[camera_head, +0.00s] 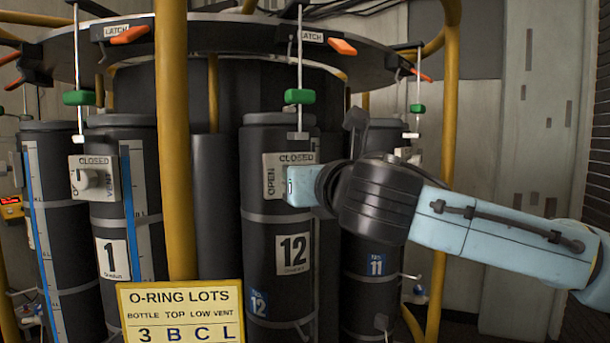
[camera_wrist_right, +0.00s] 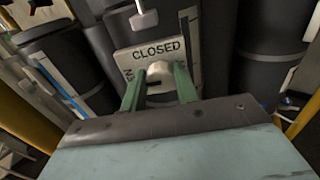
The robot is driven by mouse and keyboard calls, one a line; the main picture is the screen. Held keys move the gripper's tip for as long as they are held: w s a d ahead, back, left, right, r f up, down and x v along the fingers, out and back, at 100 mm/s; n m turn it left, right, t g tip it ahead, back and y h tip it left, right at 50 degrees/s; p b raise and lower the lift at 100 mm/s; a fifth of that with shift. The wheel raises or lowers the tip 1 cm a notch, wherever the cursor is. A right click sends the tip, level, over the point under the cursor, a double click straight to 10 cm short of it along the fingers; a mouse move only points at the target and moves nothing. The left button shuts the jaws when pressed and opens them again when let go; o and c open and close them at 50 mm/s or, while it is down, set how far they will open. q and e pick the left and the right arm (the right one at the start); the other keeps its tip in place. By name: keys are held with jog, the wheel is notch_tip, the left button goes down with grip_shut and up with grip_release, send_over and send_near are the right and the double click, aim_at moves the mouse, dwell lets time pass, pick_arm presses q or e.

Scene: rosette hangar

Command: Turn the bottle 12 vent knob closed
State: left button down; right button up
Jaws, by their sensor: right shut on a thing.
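Bottle 12 (camera_head: 257,220) is a dark upright cylinder with a white "12" label, in the middle of the head view. Its vent plate (camera_head: 282,160) reads CLOSED along the top and OPEN up the left side. My right gripper reaches it from the right, and its fingers are hidden behind its own body in the head view. In the right wrist view, the green fingers of my right gripper (camera_wrist_right: 160,85) are shut on the pale vent knob (camera_wrist_right: 160,71), just under the word CLOSED (camera_wrist_right: 157,50). The knob's pointer direction is hard to tell. My left gripper is not in view.
Bottle 1 (camera_head: 110,225), with its own vent knob (camera_head: 88,180), stands to the left, and bottle 11 (camera_head: 365,270) to the right. A yellow post (camera_head: 173,120) and the O-ring lots sign (camera_head: 180,312) stand in front. A green handle (camera_head: 299,96) hangs above bottle 12.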

jog(key=shift+m, duration=0.4)
jog(key=shift+d+f+m, duration=0.1)
jog(key=shift+m, duration=4.1)
jog(key=shift+d+f+m, duration=0.1)
jog(key=shift+m, duration=4.4)
jog(key=o, duration=1)
jog(key=b+v, duration=0.3)
jog(key=v, duration=1)
jog(key=shift+s+b, duration=0.15)
jog(key=shift+b, duration=0.15)
